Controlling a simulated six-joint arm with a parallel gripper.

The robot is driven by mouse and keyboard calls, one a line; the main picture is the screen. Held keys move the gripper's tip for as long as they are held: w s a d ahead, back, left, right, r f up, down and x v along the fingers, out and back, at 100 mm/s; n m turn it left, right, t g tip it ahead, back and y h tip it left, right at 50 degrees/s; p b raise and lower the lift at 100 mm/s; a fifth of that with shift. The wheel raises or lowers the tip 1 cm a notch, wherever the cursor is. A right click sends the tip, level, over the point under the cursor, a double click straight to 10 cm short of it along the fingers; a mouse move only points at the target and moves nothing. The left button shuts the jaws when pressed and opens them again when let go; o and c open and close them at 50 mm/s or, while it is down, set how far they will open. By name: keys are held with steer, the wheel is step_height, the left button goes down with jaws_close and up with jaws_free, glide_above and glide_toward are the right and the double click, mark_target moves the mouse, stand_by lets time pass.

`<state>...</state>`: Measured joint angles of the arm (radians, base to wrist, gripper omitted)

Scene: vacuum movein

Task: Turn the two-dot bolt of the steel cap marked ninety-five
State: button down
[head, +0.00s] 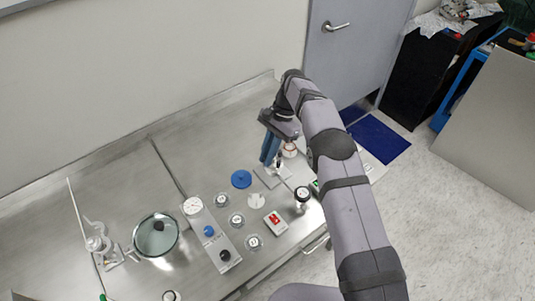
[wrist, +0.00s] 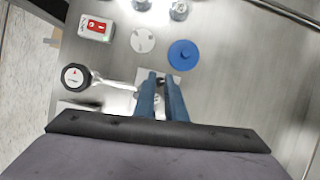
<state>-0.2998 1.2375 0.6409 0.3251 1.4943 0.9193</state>
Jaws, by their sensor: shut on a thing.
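My gripper (wrist: 160,77) has two long blue fingers pointing down at a pale square steel plate (wrist: 177,73). The gripper also shows in the head view (head: 265,162), low over the same plate (head: 262,180). The fingertips are closed on a small dark bolt-like piece (wrist: 160,81) at the plate; the fingers hide most of it. Its dots and any ninety-five mark are too small or hidden to read. Several small round steel-and-glass caps (head: 237,220) stand on the bench to the left, and their marks are not legible.
A blue disc (head: 241,179) and a white disc (head: 256,201) lie close by. A black-rimmed gauge (head: 302,194) on a silver pipe stands beside my gripper. A red-switch box (head: 276,222), a valve panel (head: 212,232) and a glass-lidded vessel (head: 156,235) are further off.

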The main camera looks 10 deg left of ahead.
steer(key=shift+n, duration=0.3)
steer(key=shift+w, duration=0.1)
steer(key=c, duration=2.1)
jaws_free()
steer(key=shift+r+b, duration=0.3)
steer(key=shift+r, duration=0.15)
step_height(320, 180, up, 9)
steer(key=shift+r+p, duration=0.1)
steer(key=shift+p, duration=0.55)
